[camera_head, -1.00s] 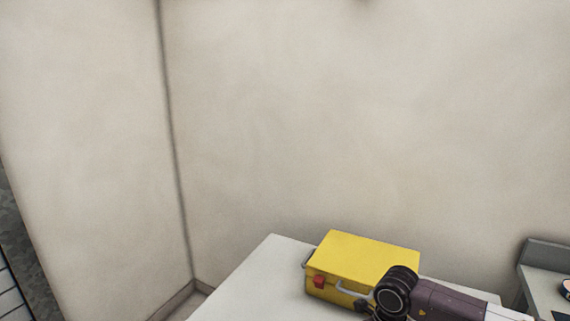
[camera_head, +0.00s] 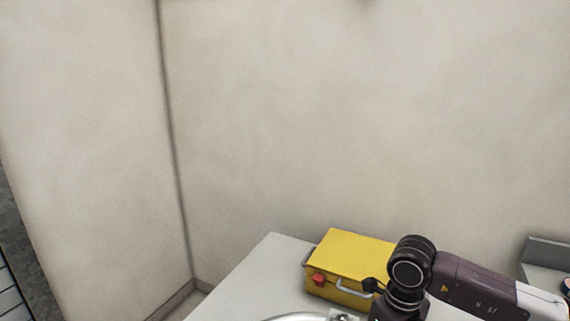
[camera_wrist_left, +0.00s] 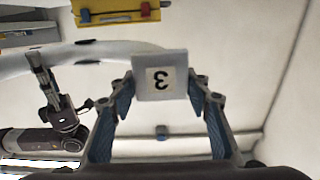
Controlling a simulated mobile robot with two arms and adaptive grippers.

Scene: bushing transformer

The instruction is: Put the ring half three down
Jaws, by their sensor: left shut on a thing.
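My left gripper (camera_wrist_left: 164,82) shows in the left wrist view with a finger on each side of a pale square block marked 3. It is shut on this block of ring half three (camera_wrist_left: 160,75). A pale curved band runs from behind the block to the left edge. In the head view, a shiny curved rim (camera_head: 295,317) shows at the bottom edge, mostly cut off. My right gripper (camera_wrist_left: 38,66) appears at the left of the left wrist view, its fingertips close to the curved band. Whether it touches or grips the band is unclear.
A yellow case (camera_head: 350,258) with a red latch and grey handles stands on the white table (camera_head: 245,280) near the wall. The left part of this table is bare. Another grey surface (camera_head: 547,275) lies at the far right. A wall corner is behind the table.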

